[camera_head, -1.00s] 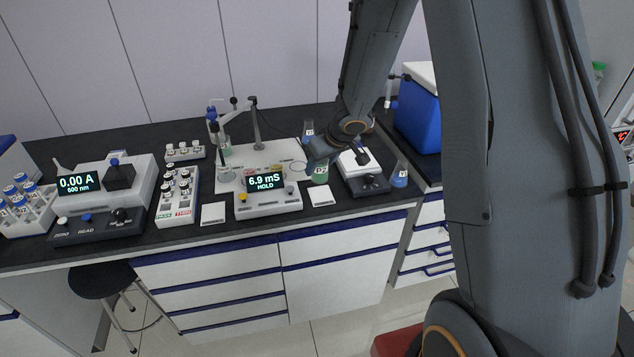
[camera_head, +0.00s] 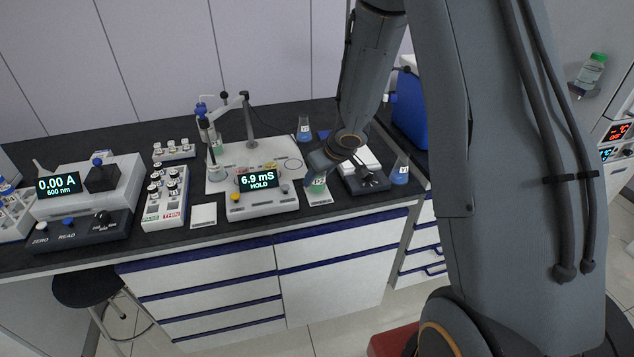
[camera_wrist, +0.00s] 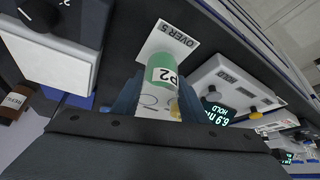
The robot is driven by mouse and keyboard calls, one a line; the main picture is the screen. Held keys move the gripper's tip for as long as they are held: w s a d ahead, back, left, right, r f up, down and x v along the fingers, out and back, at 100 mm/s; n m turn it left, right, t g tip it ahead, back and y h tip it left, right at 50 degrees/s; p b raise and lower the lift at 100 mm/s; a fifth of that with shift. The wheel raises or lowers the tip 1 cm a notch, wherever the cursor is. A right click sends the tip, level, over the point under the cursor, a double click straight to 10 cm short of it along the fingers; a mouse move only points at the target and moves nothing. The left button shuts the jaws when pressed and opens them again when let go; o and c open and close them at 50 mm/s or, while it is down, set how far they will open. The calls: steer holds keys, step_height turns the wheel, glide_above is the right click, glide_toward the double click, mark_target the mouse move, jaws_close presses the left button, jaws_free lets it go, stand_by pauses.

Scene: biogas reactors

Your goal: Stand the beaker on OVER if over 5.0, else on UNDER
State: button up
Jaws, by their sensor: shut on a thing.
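The beaker (camera_head: 317,187), with green contents and a P2 label, also shows in the wrist view (camera_wrist: 163,75). My gripper (camera_wrist: 158,96) is shut on it, with blue fingers on either side. The OVER 5 card (camera_wrist: 177,37) lies on the bench directly under or just beyond the beaker. In the head view the beaker covers part of this card (camera_head: 323,197). I cannot tell whether its base touches the card. The conductivity meter (camera_head: 262,200) reads 6.9 mS HOLD. Another white card (camera_head: 203,215) lies left of the meter, its lettering unreadable here.
A balance-like device (camera_head: 366,183) stands close right of the beaker, with a blue-filled flask (camera_head: 400,172) beyond it. Another flask (camera_head: 304,128) stands behind. The vial rack (camera_head: 165,198) and photometer (camera_head: 88,198) fill the left. The bench's front edge is close to the cards.

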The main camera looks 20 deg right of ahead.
steer(key=shift+f, duration=0.45)
steer(key=o, duration=1.2)
steer(key=shift+f, duration=0.15)
